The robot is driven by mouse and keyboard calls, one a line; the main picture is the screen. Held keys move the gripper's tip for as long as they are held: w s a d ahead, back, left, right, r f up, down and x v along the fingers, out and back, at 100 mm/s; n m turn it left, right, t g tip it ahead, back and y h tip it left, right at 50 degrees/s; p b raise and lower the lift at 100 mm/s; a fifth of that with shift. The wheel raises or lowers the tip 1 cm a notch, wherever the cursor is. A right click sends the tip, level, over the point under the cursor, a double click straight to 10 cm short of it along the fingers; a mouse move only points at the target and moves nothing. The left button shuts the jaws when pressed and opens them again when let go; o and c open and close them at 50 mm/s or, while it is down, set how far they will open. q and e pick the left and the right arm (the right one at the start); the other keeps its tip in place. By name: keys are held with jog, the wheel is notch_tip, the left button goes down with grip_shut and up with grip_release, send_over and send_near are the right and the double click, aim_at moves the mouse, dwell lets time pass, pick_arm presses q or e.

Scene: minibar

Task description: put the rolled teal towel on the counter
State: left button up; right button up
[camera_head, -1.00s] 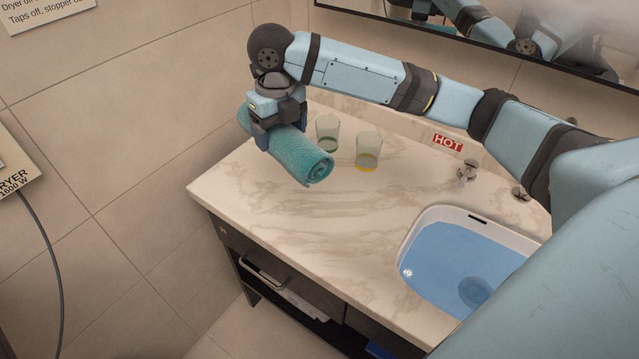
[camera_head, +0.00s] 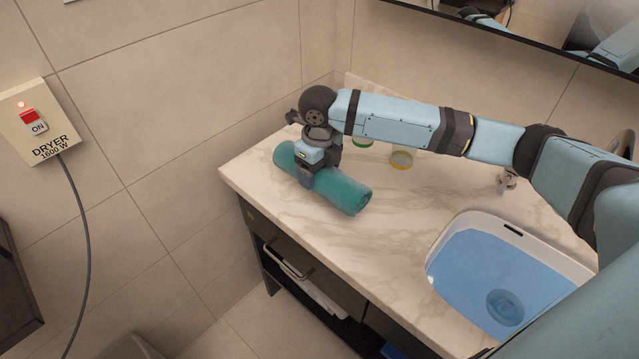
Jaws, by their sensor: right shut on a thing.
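The rolled teal towel (camera_head: 345,192) is at the left end of the marble counter (camera_head: 330,235), lying lengthwise from upper left to lower right. It appears to rest on the counter top or just above it; I cannot tell which. My right gripper (camera_head: 308,176) comes down from above and is shut on the towel near its middle. The fingertips are hidden by the towel and the gripper body. My left gripper is not in view.
Two glasses, one green-tinted (camera_head: 363,142) and one yellow-tinted (camera_head: 402,158), stand behind the towel, partly hidden by my right arm. A basin of blue water (camera_head: 490,275) is at the right. A dryer switch box (camera_head: 38,122) is on the left wall.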

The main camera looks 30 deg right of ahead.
notch_tip(320, 180, down, 4)
jog(key=shift+f, duration=0.25)
jog(key=shift+f, duration=0.1)
jog(key=o, duration=1)
jog(key=shift+c, duration=0.2)
jog(key=shift+r, duration=0.2)
notch_tip(320, 180, up, 11)
jog(key=shift+f, duration=0.15)
jog(key=shift+r, duration=0.6)
